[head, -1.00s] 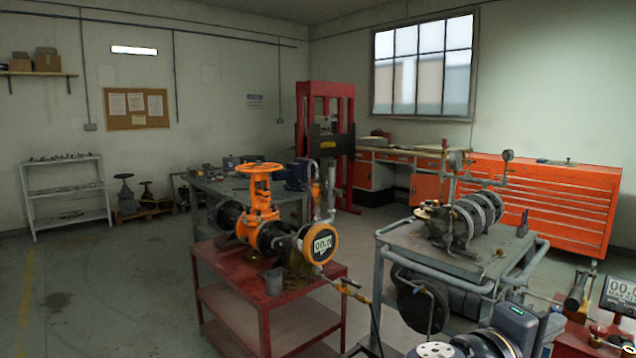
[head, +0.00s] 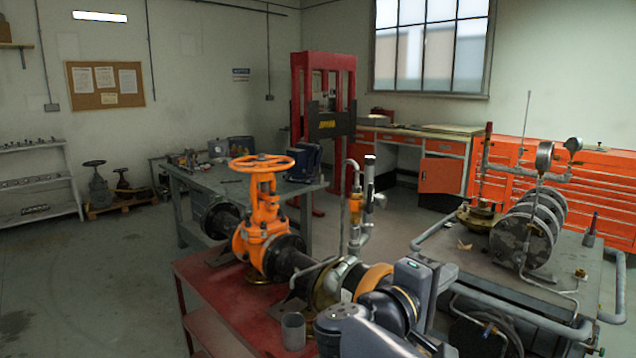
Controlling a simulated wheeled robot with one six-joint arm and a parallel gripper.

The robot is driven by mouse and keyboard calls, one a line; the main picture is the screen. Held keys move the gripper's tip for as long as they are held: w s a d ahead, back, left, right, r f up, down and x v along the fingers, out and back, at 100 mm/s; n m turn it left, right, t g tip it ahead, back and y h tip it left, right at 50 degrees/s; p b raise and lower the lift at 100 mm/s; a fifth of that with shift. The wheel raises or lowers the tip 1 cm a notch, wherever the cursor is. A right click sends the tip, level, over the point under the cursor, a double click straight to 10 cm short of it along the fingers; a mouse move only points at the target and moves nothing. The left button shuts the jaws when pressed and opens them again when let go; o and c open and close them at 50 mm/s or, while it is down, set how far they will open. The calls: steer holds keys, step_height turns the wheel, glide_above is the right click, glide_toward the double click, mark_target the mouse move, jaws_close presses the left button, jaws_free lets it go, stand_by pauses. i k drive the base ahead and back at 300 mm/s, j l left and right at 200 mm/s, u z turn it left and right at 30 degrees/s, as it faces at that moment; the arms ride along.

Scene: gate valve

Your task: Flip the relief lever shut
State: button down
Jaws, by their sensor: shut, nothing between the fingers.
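The orange gate valve (head: 264,215) with its round handwheel (head: 262,163) stands on a dark pipe run on the red bench (head: 222,290). Right of it, thin upright pipes carry a small orange and brass fitting (head: 355,207), where the relief valve seems to be. A grey upright piece (head: 369,182) stands beside it. I cannot tell which part is the relief lever or how it is set.
A grey cup (head: 293,331) stands on the red bench's front. At right, a grey cart (head: 530,290) holds a ribbed cylinder assembly (head: 527,238) with gauges. A grey workbench (head: 180,190) and a red press (head: 322,120) stand behind. The floor at left is clear.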

mark_target(368, 207)
steer(key=i+j+u, duration=0.1)
steer(key=i+j, duration=0.15)
steer(key=i, duration=0.25)
steer(key=i+j+u, duration=0.15)
steer(key=i, duration=0.35)
